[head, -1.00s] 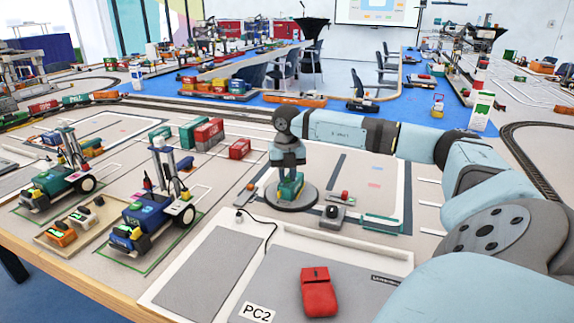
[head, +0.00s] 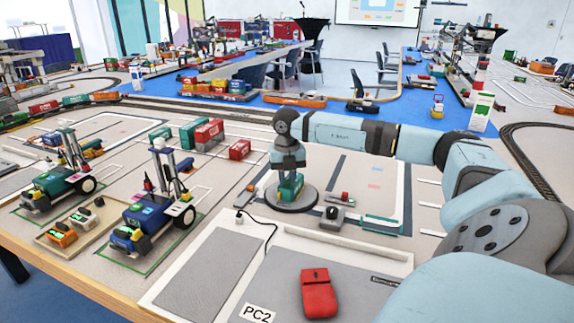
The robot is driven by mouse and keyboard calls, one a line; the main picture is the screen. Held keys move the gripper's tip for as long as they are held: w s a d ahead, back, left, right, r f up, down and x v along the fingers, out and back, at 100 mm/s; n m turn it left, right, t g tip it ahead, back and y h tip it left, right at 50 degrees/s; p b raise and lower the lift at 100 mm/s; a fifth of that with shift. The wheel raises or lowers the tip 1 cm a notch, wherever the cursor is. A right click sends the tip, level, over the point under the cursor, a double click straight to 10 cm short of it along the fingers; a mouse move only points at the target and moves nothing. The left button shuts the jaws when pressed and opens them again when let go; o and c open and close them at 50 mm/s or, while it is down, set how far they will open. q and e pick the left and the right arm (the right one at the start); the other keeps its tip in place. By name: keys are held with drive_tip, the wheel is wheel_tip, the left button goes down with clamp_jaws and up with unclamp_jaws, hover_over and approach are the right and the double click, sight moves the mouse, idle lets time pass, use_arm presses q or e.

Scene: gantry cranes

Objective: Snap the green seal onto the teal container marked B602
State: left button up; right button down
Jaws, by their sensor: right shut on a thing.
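My right gripper (head: 289,174) points down over a round dark stand (head: 292,204) in the middle of the table. A small teal-green container (head: 290,188) with a yellowish patch sits on the stand, directly under and against the fingers. The gripper is shut on a green thing there; I cannot tell whether this is the seal or part of the container. The fingers hide the container's top. The marking B602 is too small to read, and I cannot pick out the green seal separately. My left gripper is not in view.
Two wheeled crane models, one green (head: 56,184) and one blue (head: 146,217), stand at left. A tray (head: 50,240) holds several small devices. Red containers (head: 239,150) stand behind. A red pouch (head: 319,293) lies on the grey front panel (head: 275,285), which is otherwise mostly clear.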

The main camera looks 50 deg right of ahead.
drive_tip(key=shift+f, duration=0.2)
idle(0.3)
drive_tip(key=shift+c, duration=2.4)
unclamp_jaws()
drive_tip(key=shift+r+p, duration=2.95)
drive_tip(key=shift+r, duration=0.6)
